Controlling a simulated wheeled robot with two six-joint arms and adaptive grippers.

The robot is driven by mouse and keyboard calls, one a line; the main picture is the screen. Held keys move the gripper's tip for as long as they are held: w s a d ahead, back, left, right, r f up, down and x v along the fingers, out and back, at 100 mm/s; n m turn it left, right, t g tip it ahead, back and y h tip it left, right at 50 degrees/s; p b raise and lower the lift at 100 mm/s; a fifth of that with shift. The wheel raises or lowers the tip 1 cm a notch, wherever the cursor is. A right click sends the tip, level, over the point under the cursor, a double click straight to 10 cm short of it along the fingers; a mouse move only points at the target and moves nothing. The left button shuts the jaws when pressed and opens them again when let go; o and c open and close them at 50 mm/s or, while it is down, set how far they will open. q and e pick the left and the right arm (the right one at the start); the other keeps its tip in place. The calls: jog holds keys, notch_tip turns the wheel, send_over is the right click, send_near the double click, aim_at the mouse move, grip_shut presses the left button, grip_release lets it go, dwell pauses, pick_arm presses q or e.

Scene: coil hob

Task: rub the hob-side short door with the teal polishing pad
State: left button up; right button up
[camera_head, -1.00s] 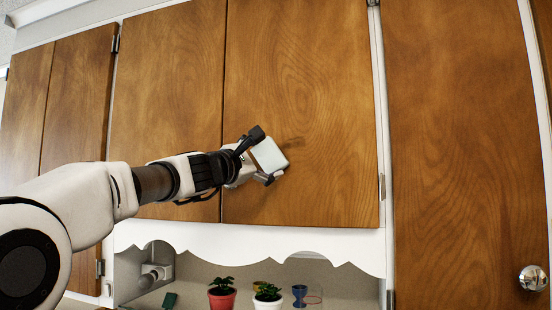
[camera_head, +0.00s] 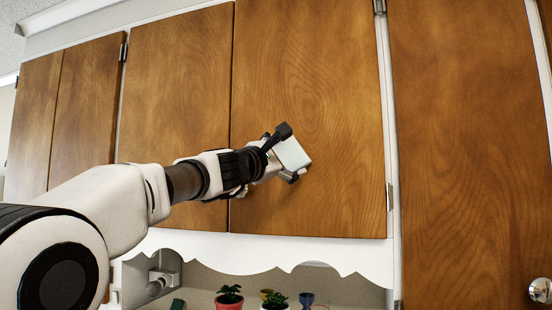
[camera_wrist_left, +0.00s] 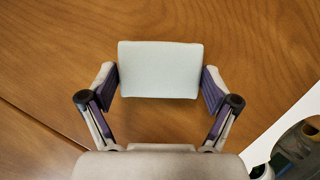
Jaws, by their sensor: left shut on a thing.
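The teal polishing pad (camera_head: 294,151), very pale in this light, is a flat block held between the fingers of my left gripper (camera_head: 291,154). The left wrist view shows the pad (camera_wrist_left: 160,69) clamped at both ends by the fingers. It lies in front of the wooden short door (camera_head: 330,90) right of the middle seam, around its lower left part. The pad looks close against the wood; I cannot tell whether it touches. A second short door (camera_head: 175,85) is to its left. My right gripper is not in view.
A tall door (camera_head: 465,130) with a round knob (camera_head: 541,290) stands at the right. Below the short doors runs a white scalloped trim (camera_head: 255,253). Potted plants, one in a red pot (camera_head: 229,302), and a blue cup (camera_head: 306,299) stand beneath it.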

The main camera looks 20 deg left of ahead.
aim_at(331, 153)
pick_arm(q)
jog(key=shift+d+f, duration=0.15)
jog(key=shift+d, duration=0.75)
jog(key=shift+s+d+b, duration=0.1)
jog(key=shift+d+b, duration=0.3)
jog(key=shift+d, duration=2.85)
jog(key=shift+a+b, duration=0.3)
jog(key=shift+a, duration=4.85)
jog(key=r+b+v, duration=0.1)
jog(key=b+v, duration=0.2)
jog(key=v, duration=0.3)
jog(key=shift+r, duration=0.25)
jog(key=shift+s+a, duration=0.1)
jog(key=shift+a, duration=0.05)
